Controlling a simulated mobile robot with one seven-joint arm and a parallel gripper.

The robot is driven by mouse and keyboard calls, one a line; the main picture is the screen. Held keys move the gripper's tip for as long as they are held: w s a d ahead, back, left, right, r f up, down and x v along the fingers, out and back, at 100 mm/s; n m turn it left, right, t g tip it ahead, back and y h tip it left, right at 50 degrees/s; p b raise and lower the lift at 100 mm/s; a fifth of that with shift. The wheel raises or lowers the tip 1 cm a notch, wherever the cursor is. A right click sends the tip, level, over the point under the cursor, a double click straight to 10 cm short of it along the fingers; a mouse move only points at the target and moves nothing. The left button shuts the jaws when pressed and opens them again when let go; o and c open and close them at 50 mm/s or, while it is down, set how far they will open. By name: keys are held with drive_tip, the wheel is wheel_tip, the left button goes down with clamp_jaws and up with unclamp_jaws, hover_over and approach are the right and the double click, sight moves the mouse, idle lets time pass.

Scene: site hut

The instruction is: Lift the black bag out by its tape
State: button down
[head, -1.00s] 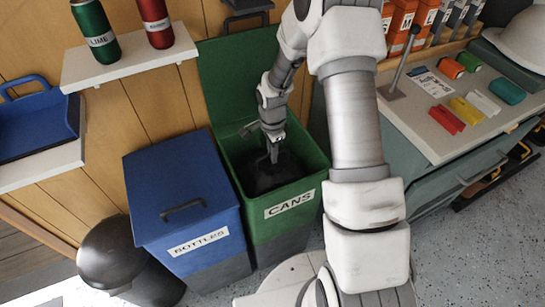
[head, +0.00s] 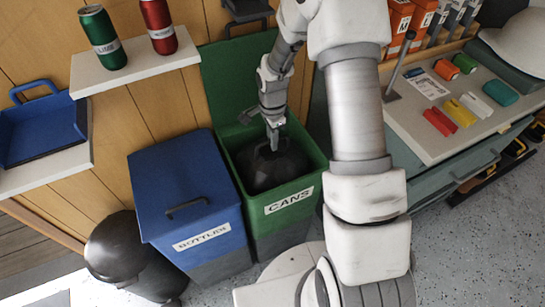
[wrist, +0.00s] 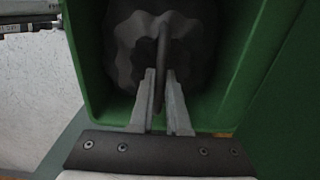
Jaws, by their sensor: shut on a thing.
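The black bag (head: 268,172) is inside the green bin marked CANS (head: 262,216), whose lid stands open against the wall. In the head view the bag's rounded top shows a little below the bin's rim. My gripper (head: 273,143) points down at the top of the bag. In the wrist view my gripper (wrist: 165,100) is shut on a thin dark strip, the tape (wrist: 164,48), that rises from the bag (wrist: 135,45). The bag's lower part is hidden inside the bin.
A blue bin marked BOTTLES (head: 178,182), lid shut, stands close on the left, with a dark round bin (head: 113,248) beyond it. A shelf (head: 140,62) with two cans is above. A worktop (head: 430,148) with coloured blocks is at right.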

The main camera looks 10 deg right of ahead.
drive_tip(key=shift+r, duration=0.15)
drive_tip(key=shift+r+p, duration=2.95)
drive_tip(key=shift+r, duration=1.45)
wheel_tip(320, 180, up, 9)
drive_tip(key=p, duration=0.5)
drive_tip(key=shift+p, duration=0.4)
wheel_tip(320, 180, up, 9)
drive_tip(key=p, duration=0.6)
